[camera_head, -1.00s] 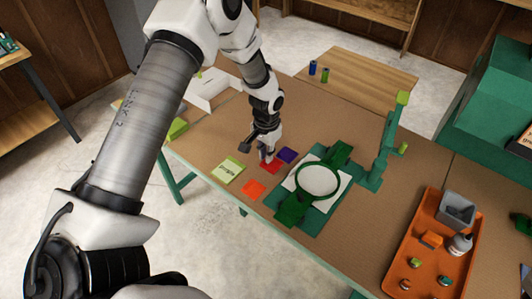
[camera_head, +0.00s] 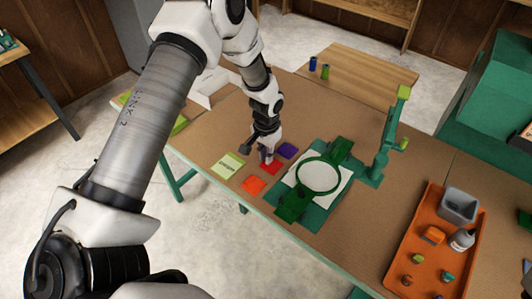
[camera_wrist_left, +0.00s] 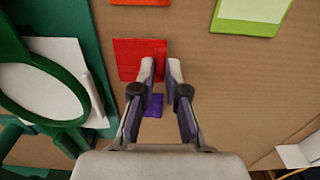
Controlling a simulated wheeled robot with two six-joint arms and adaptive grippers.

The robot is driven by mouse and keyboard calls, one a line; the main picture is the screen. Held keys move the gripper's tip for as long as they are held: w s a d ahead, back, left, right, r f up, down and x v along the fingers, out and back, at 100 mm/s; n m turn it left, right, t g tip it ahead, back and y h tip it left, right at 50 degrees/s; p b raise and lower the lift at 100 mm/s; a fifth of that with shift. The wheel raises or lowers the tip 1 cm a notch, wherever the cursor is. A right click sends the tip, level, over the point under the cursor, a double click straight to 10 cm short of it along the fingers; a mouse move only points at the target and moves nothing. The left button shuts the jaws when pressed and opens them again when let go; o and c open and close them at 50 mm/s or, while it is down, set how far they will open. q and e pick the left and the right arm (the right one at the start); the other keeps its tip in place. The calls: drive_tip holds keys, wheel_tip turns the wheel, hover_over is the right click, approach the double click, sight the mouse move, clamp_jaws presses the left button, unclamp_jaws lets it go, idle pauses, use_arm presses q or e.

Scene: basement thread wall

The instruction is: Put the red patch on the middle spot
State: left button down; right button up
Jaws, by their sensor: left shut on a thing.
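The red patch (camera_head: 270,168) lies flat on the brown table top, between an orange patch (camera_head: 253,185) and a purple patch (camera_head: 288,150). My left gripper (camera_head: 266,157) points down at its edge. In the left wrist view the fingertips (camera_wrist_left: 161,68) are shut on the edge of the red patch (camera_wrist_left: 135,52). The purple patch (camera_wrist_left: 153,104) shows between the fingers, lower in that view. To the right in the head view, a green hoop (camera_head: 338,182) lies over white cloth (camera_head: 319,174). I cannot make out a marked middle spot. My right gripper is not in view.
A light green card (camera_head: 227,165) lies left of the patches. A green stand (camera_head: 385,140) rises behind the hoop. An orange tray (camera_head: 400,260) with a grey bin, bottle and small items is at right. Bare table lies between hoop and tray.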

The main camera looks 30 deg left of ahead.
use_arm(q)
drive_tip(key=shift+f, duration=0.4)
drive_tip(key=c, duration=1.1)
unclamp_jaws()
wheel_tip(320, 180, up, 7)
drive_tip(key=p, duration=0.6)
drive_tip(key=shift+r, duration=0.15)
